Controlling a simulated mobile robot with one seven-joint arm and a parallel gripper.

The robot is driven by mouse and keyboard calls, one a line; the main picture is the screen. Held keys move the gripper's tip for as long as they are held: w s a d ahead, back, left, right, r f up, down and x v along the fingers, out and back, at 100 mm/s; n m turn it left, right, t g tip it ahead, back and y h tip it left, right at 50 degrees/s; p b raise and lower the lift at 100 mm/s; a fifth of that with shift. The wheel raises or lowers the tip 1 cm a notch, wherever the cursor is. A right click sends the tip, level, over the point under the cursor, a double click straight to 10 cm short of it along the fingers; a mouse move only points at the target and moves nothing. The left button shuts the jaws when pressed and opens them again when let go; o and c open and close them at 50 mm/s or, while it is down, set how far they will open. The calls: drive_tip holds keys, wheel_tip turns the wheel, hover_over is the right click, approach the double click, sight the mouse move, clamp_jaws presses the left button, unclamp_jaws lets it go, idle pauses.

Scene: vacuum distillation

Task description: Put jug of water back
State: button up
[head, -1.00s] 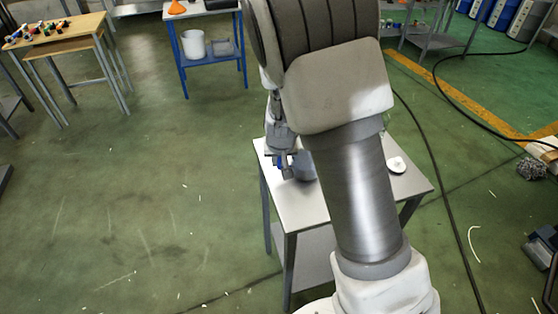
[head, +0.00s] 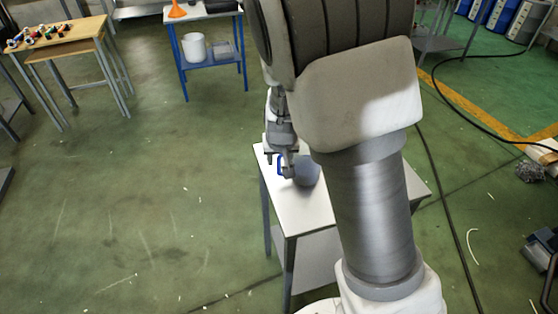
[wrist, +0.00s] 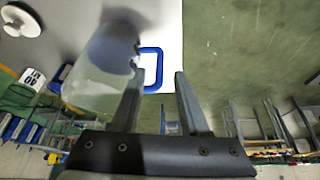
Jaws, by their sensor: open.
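The jug (head: 307,172) stands on the small grey-white table (head: 310,207), partly hidden by my arm in the head view. In the wrist view it is a clear, greyish jug (wrist: 95,75) with a blue loop handle (wrist: 152,50). My gripper (head: 279,165) is at the jug's handle side. In the wrist view the fingers of my gripper (wrist: 159,78) are apart, with the handle at or just beyond their tips. The left finger overlaps the jug side of the handle, and the right finger is clear of it. I cannot tell whether either finger touches. The water level is not clear.
A white round object (wrist: 20,20) lies on the table in the wrist view. A blue-framed table (head: 208,65) with a white bucket (head: 194,46) and an orange funnel (head: 177,9) stands at the back. A wooden table (head: 60,35) stands far left. The green floor between is clear.

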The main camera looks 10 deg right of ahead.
drive_tip(key=s+d+r+y+p, duration=0.1)
drive_tip(key=s+d+r, duration=0.1)
drive_tip(key=s+r, duration=0.6)
drive_tip(key=s+d+r+y+p, duration=0.15)
drive_tip(key=s+r, duration=0.35)
drive_tip(key=r, duration=0.6)
drive_tip(key=s+d+r+h, duration=0.1)
drive_tip(key=s+d+r, duration=0.1)
drive_tip(key=s, duration=0.4)
drive_tip(key=s+d+r+h, duration=0.1)
drive_tip(key=s+d+r, duration=0.1)
drive_tip(key=s, duration=0.3)
drive_tip(key=shift+s+d+r+t+b, duration=0.3)
drive_tip(key=shift+s+t, duration=0.05)
drive_tip(key=shift+t, duration=0.05)
drive_tip(key=shift+r+h, duration=0.15)
drive_tip(key=shift+h, duration=0.1)
drive_tip(key=shift+r+p, duration=0.35)
drive_tip(key=shift+p, duration=0.15)
